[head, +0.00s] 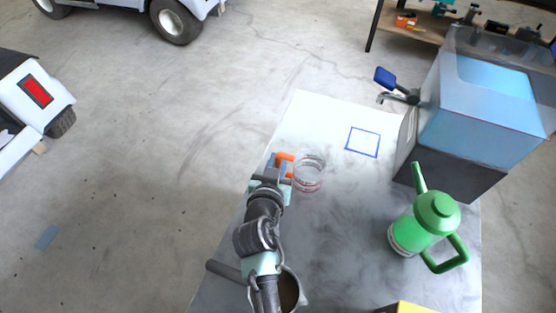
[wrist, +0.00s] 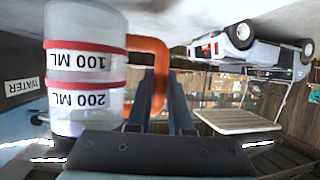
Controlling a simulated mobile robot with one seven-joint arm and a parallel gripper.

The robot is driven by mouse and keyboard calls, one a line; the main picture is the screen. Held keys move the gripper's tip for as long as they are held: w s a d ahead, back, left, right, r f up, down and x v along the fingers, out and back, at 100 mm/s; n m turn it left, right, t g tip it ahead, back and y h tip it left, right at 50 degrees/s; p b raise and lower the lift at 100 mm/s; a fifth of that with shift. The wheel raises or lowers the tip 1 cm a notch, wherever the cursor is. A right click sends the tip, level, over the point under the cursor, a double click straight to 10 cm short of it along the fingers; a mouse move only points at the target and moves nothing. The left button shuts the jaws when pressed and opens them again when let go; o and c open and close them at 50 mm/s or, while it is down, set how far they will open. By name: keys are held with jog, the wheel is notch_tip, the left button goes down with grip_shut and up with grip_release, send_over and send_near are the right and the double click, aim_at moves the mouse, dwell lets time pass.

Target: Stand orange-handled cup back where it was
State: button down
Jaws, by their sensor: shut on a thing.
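The orange-handled cup (head: 310,175) is clear, with red bands. In the wrist view the cup (wrist: 85,72) shows labels reading 100 ML and 200 ML, and its orange handle (wrist: 158,62) lies between the fingers. My gripper (head: 284,172) is shut on the handle, to the left of the cup; it also shows in the wrist view (wrist: 161,95). The cup is over the left part of the white table (head: 310,115). I cannot tell whether its base touches the table or whether it holds water. A blue square outline (head: 362,142) on the table is empty, right of the cup.
A water dispenser (head: 480,115) with a blue-levered tap (head: 398,94) stands at the table's right. A green watering can (head: 432,220) stands nearer, on the right. A grey round container (head: 290,291) shows partly behind my arm.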

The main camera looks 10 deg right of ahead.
jog(key=c, duration=0.8)
grip_release()
jog(key=shift+f, duration=0.1)
jog(key=shift+s+r+p, duration=0.15)
jog(key=shift+r+p, duration=0.15)
jog(key=p+v, duration=0.3)
jog(key=v, duration=0.9)
jog(key=w+a+r+t, duration=0.1)
jog(key=w+r+t, duration=0.2)
jog(key=r, duration=0.8)
jog(key=w+r+n+t+y, duration=0.1)
jog(key=w+r+t, duration=0.15)
jog(key=r, duration=0.95)
jog(key=w+a+r+t, duration=0.1)
jog(key=w+r+t, duration=0.15)
jog(key=r, duration=0.85)
jog(key=s+a+r+n+t+y, duration=0.1)
jog(key=s+r+t, duration=0.1)
jog(key=r, duration=0.6)
jog(key=s+a+r+n+t+y, duration=0.1)
jog(key=s+r+t+y, duration=0.1)
jog(key=s+r, duration=0.3)
jog(key=s+a+r+n+t+y, duration=0.1)
jog(key=s+r, duration=0.3)
jog(key=r, duration=0.7)
jog(key=shift+s+a+r+n+t, duration=0.1)
jog(key=shift+r+n+t, duration=0.2)
jog(key=shift+t, duration=0.6)
